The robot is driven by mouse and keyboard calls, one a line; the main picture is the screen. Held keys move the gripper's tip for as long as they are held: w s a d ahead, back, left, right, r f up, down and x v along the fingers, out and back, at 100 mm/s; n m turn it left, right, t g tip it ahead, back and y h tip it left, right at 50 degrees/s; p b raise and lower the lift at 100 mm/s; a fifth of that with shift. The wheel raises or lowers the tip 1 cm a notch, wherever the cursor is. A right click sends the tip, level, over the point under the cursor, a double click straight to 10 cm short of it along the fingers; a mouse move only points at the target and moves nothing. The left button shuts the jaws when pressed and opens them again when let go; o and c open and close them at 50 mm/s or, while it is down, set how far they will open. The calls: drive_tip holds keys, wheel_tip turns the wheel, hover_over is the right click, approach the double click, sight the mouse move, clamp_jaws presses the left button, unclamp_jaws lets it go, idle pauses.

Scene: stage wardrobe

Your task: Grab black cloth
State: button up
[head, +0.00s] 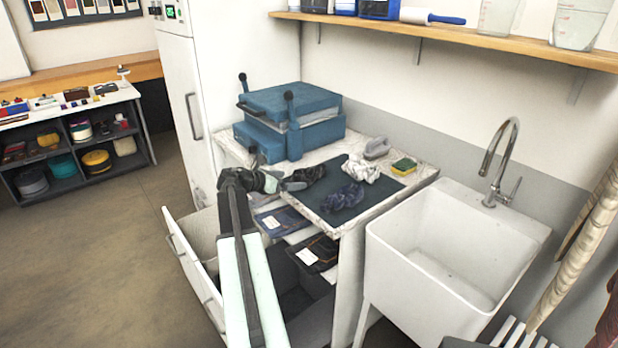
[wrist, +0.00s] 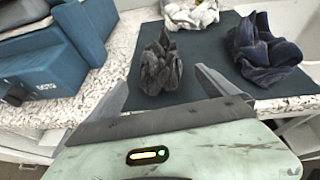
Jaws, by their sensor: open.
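The black cloth (wrist: 160,66) is a crumpled dark heap standing on a dark mat (wrist: 205,62) in the wrist view. In the head view the black cloth (head: 309,173) lies near the mat's left edge, partly hidden by my gripper. My gripper (wrist: 163,80) is open, with one finger on each side of the cloth's near end in the wrist view. The cloth appears between or just beyond the fingertips; I cannot tell whether they touch it. In the head view my gripper (head: 284,183) reaches over the counter from the left.
A navy cloth (head: 343,197) and a white cloth (head: 360,168) lie on the mat, right of the black one. A blue press (head: 292,115) stands behind. A sponge (head: 404,166) and a white sink (head: 450,250) are at the right. Open drawers (head: 193,270) sit below.

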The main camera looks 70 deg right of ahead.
drive_tip(key=b+x, duration=0.2)
drive_tip(key=x, duration=0.3)
drive_tip(key=shift+s+f, duration=0.1)
drive_tip(key=shift+s, duration=0.05)
drive_tip(key=c, duration=1.4)
drive_tip(key=shift+r, duration=0.2)
drive_tip(key=shift+c, duration=0.2)
wheel_tip(320, 180, up, 10)
drive_tip(key=p, duration=1)
drive_tip(key=shift+f, duration=0.1)
